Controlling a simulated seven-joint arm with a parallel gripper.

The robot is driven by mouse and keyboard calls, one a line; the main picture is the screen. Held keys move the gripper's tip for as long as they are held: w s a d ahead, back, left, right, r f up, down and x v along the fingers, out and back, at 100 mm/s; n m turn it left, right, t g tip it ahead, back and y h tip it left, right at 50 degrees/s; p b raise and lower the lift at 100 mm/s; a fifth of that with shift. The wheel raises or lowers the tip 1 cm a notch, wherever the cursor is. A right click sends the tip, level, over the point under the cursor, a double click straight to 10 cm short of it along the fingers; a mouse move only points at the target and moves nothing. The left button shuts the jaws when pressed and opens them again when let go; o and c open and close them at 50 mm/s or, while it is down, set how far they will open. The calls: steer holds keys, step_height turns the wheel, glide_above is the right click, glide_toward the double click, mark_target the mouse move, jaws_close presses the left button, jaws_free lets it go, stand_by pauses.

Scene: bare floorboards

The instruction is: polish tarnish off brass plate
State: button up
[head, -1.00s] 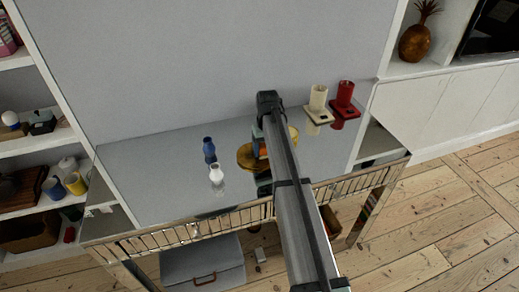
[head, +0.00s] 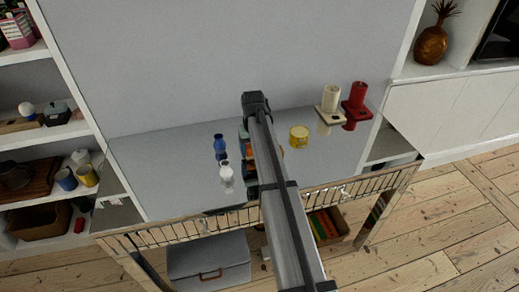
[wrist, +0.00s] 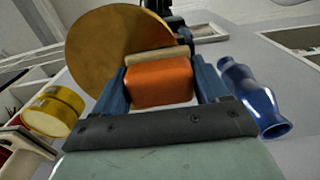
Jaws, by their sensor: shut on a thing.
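The brass plate (wrist: 112,42) shows in the wrist view as a round, golden-brown disc with darker patches, just beyond my gripper (wrist: 158,72). My gripper's blue fingers are shut on an orange block (wrist: 160,85) with a tan strip along its far edge. The block overlaps the plate's near right edge in this view; I cannot tell whether they touch. In the head view my arm hides most of the plate and the gripper. A yellow tin (head: 299,137) stands right of the arm, and it also shows in the wrist view (wrist: 50,112).
A blue bottle (head: 220,146) and a white vase (head: 227,174) stand left of the arm.

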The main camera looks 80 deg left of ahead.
steer(key=shift+w+a, duration=0.1)
steer(key=shift+w, duration=4)
steer(key=shift+s+a, duration=0.2)
steer(key=shift+s, duration=3.75)
steer(key=shift+s+r, duration=0.1)
steer(key=shift+r, duration=4)
